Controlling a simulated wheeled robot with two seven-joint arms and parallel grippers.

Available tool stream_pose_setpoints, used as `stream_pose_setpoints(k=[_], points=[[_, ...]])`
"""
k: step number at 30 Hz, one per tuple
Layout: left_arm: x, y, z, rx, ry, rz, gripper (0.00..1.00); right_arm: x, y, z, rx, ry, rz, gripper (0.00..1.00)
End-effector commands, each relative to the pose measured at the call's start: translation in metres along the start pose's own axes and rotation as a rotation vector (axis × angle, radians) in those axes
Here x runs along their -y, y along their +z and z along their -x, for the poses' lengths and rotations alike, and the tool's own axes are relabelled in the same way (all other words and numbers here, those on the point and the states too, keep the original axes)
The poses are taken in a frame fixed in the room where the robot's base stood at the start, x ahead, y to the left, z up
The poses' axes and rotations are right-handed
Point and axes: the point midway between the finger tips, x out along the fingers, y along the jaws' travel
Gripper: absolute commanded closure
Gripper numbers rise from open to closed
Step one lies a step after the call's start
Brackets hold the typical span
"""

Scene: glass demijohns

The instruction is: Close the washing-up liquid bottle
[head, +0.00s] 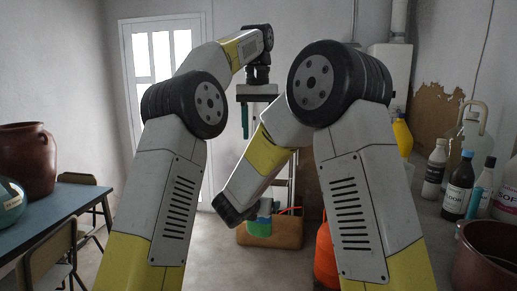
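No separate cap can be made out.
A counter on the right bears several bottles, including a dark one (458,186), a light-blue one (482,191) and a brown pot (486,262). A brown box (285,233) and an orange object (325,258) stand low ahead. A blue table (62,212) is on the left.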

Motion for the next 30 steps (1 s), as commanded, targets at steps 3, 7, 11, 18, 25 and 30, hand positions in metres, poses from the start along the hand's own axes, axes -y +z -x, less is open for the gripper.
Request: stream_pose_setpoints(k=[3,7,11,18,25,30], points=[[-0.002,0.002,-0.005,-0.006,-0.004,-0.007,0.49,0.0,0.001,0.0,0.002,0.0,-0.001,1.0],[-0.001,0.002,-0.024,-0.005,-0.006,-0.006,0.49,0.0,0.001,0.0,0.002,0.0,-0.001,1.0],[-0.002,0.001,-0.04,-0.005,-0.005,-0.005,0.49,0.0,0.001,0.0,0.002,0.0,-0.001,1.0],[-0.002,0.001,-0.055,-0.008,-0.004,-0.005,0.49,0.0,0.001,0.0,0.002,0.0,-0.001,1.0],[-0.002,0.001,-0.056,-0.008,-0.004,-0.005,0.49,0.0,0.001,0.0,0.002,0.0,-0.001,1.0],[-0.002,0.001,-0.056,-0.007,-0.004,-0.006,0.71,0.0,0.001,0.0,0.002,0.0,-0.001,1.0]])
